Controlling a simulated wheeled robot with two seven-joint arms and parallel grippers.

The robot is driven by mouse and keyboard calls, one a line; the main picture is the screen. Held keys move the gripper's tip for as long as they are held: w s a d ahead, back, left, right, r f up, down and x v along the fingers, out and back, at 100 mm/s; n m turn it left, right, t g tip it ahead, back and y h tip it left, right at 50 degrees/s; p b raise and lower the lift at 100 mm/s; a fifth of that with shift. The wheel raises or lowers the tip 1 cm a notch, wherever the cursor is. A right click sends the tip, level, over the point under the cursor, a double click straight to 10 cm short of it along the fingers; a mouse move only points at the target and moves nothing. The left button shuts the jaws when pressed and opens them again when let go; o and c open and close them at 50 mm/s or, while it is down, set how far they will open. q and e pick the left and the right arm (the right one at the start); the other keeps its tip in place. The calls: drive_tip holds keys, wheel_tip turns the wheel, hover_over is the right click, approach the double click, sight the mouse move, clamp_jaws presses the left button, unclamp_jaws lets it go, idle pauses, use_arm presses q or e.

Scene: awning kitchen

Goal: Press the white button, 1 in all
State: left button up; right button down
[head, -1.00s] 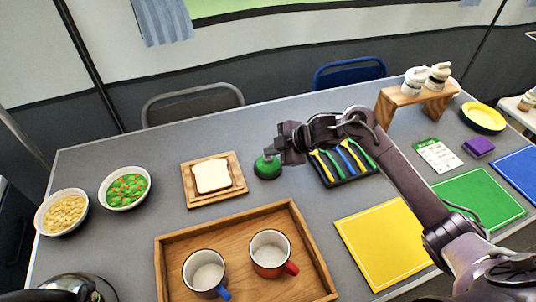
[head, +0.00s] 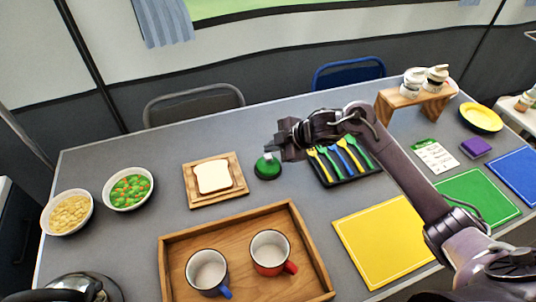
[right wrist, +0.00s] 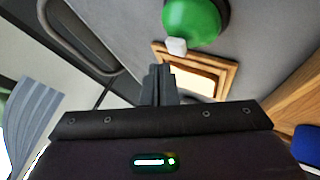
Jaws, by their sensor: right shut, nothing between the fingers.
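The white button (head: 267,156) sits on top of a green dome (head: 267,170) on the grey table, to the right of the bread board. In the right wrist view the white button (right wrist: 176,46) and the green dome (right wrist: 195,18) show at the top, just beyond my fingertips. My right gripper (head: 279,147) is shut and empty. It is close beside the button, up and to its right in the head view; a small gap shows. The shut fingers (right wrist: 160,72) also show in the right wrist view. My left gripper is not in view.
Bread (head: 213,176) on a wooden board lies left of the dome. A black cutlery tray (head: 348,179) lies to its right, under my right arm. A wooden tray (head: 180,240) with two mugs stands in front. Two bowls are at the far left.

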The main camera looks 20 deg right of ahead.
sight(272, 157)
wheel_tip(272, 157, up, 5)
drive_tip(key=p, duration=0.4)
drive_tip(key=shift+f, duration=0.1)
idle(0.5)
